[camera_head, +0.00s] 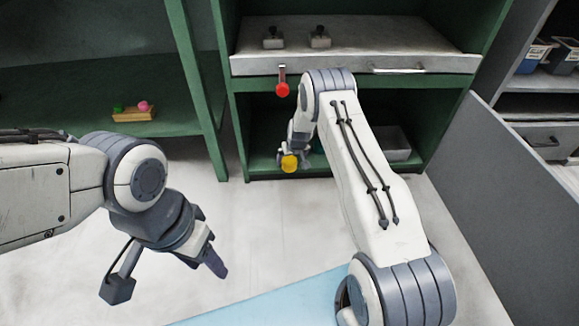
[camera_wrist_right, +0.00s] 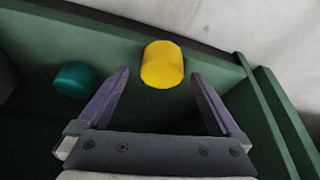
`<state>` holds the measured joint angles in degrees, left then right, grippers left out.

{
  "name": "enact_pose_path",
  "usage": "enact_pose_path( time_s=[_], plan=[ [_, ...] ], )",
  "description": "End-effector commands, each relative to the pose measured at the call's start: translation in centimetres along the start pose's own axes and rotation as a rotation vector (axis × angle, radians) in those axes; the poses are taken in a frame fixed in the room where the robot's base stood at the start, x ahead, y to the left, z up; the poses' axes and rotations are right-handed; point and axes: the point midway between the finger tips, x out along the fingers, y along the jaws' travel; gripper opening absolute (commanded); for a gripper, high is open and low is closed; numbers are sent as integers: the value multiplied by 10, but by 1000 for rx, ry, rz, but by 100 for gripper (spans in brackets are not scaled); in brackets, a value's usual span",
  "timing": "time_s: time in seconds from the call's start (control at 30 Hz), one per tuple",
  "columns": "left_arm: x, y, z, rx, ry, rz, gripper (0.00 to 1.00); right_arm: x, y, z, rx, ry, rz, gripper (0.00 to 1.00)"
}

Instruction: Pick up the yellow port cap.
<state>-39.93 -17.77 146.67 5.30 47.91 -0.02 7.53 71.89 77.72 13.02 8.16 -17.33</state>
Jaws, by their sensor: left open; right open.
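The yellow port cap (camera_head: 289,163) is a short yellow cylinder at the front of the lower green shelf. In the right wrist view the yellow port cap (camera_wrist_right: 162,65) lies ahead of my right gripper (camera_wrist_right: 158,88), roughly midway between its two open fingers and near their tips. The fingers do not visibly touch it. In the head view my right gripper (camera_head: 291,153) reaches down to the shelf and partly covers the cap. My left gripper (camera_head: 205,252) hangs open and empty over the floor at the left.
A teal cap (camera_wrist_right: 74,79) stands left of the yellow one on the shelf. Above are a metal tray (camera_head: 350,62) and a red knob (camera_head: 282,90). A grey bin (camera_head: 397,148) sits further right on the lower shelf. A wooden block (camera_head: 133,115) holds small colored pieces at left.

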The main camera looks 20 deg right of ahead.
Motion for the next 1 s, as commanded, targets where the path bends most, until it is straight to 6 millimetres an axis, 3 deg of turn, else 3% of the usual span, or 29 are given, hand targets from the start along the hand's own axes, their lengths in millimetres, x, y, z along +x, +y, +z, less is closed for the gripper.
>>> enact_pose_path(
  time_s=[0.03,0.2,0.57,0.77,0.8,1.0],
  plan=[
    [14,-1,1,0,0,0,50,14,-2,3,-3,1,0,100],
    [30,-2,2,0,0,0,50,33,-3,2,-1,1,0,100],
    [32,-2,2,0,0,0,50,37,-3,0,-1,0,0,100],
    [32,-2,2,0,0,0,50,37,-3,0,-1,0,0,24],
    [32,-2,2,0,0,0,50,36,-3,0,-1,0,0,18],
    [32,-2,2,0,0,0,50,36,-3,0,-1,0,0,18]
  ],
)
